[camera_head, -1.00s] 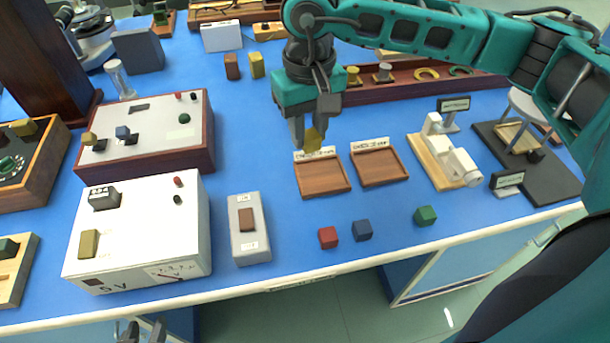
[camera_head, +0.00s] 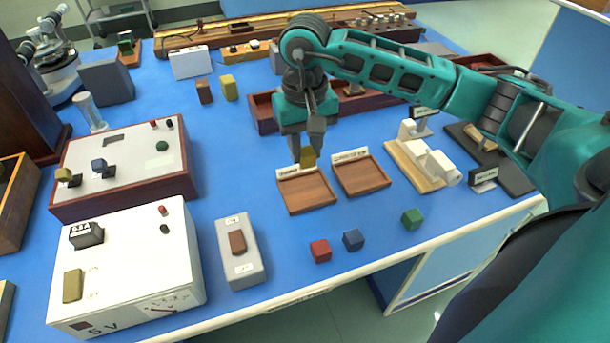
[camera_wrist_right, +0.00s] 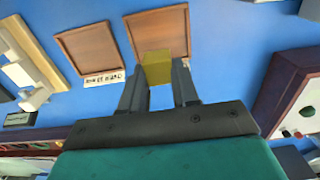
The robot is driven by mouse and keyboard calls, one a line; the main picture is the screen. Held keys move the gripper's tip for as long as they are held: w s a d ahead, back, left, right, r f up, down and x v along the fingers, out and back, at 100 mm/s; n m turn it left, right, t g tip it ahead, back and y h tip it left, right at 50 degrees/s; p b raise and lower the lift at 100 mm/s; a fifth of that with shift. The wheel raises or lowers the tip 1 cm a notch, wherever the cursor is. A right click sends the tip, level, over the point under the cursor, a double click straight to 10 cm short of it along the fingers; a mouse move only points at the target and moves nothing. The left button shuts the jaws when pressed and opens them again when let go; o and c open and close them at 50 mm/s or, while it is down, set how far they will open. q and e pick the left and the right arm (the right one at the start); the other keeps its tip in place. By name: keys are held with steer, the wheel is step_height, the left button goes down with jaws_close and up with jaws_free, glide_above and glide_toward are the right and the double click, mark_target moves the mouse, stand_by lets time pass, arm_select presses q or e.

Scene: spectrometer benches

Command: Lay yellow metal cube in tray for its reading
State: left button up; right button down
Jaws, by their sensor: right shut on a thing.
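The yellow metal cube (camera_head: 308,157) is between the fingers of my right gripper (camera_head: 307,150), which is shut on it. In the head view they are at the back edge of the left wooden tray (camera_head: 307,197), by its white label. The right wooden tray (camera_head: 363,181) lies beside it. Both trays look empty. In the right wrist view the cube (camera_wrist_right: 163,68) sits at the fingertips and covers part of the near edge of one tray (camera_wrist_right: 160,28); the other tray (camera_wrist_right: 90,45) is beside it. My left gripper is not in view.
Red (camera_head: 320,251), blue (camera_head: 353,240) and green (camera_head: 412,219) cubes lie near the front edge. A grey switch box (camera_head: 240,265) and a white meter box (camera_head: 130,265) stand left. A pale wooden stand (camera_head: 420,165) is right of the trays. Blue bench between is clear.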

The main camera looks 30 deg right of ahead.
mark_target(305, 150)
steer(key=shift+f, duration=3.85)
steer(key=shift+f+b, duration=0.1)
steer(key=shift+b, duration=0.2)
steer(key=c, duration=1.3)
jaws_free()
steer(key=shift+f, duration=0.1)
steer(key=o, duration=0.5)
steer(key=shift+c, duration=0.2)
steer(key=shift+r, duration=0.25)
step_height(305, 150, up, 12)
steer(key=shift+p, duration=0.3)
